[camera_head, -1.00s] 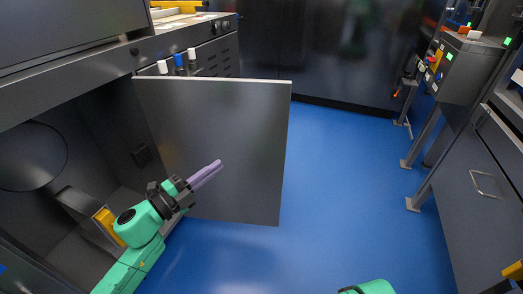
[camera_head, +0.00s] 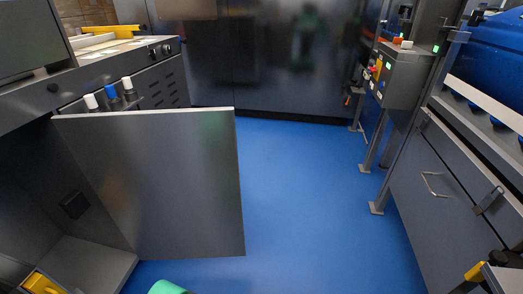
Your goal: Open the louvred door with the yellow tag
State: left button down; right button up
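A plain grey door (camera_head: 165,185) stands swung out from the dark cabinet at the left, with the cabinet's inside (camera_head: 75,205) open to view. The face of the door turned to me shows no louvres and no yellow tag; its other face is hidden.
A slotted panel (camera_head: 165,85) lies behind the door. A yellow part (camera_head: 42,284) is low in the cabinet. Blue floor (camera_head: 310,200) is clear in the middle. A grey cabinet with a handle (camera_head: 435,185) and a control box on legs (camera_head: 405,78) stand at the right.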

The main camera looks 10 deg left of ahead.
aim_at(168, 180)
jog(key=i+l+z, duration=0.1)
jog(key=i+z, duration=0.2)
jog(key=i, duration=0.4)
jog(key=i+z, duration=0.25)
jog(key=i, duration=0.45)
jog(key=i+j+u, duration=0.2)
jog(key=i+u, duration=0.95)
jog(key=i, duration=0.15)
jog(key=i+l+u, duration=0.2)
jog(key=i+u, duration=0.2)
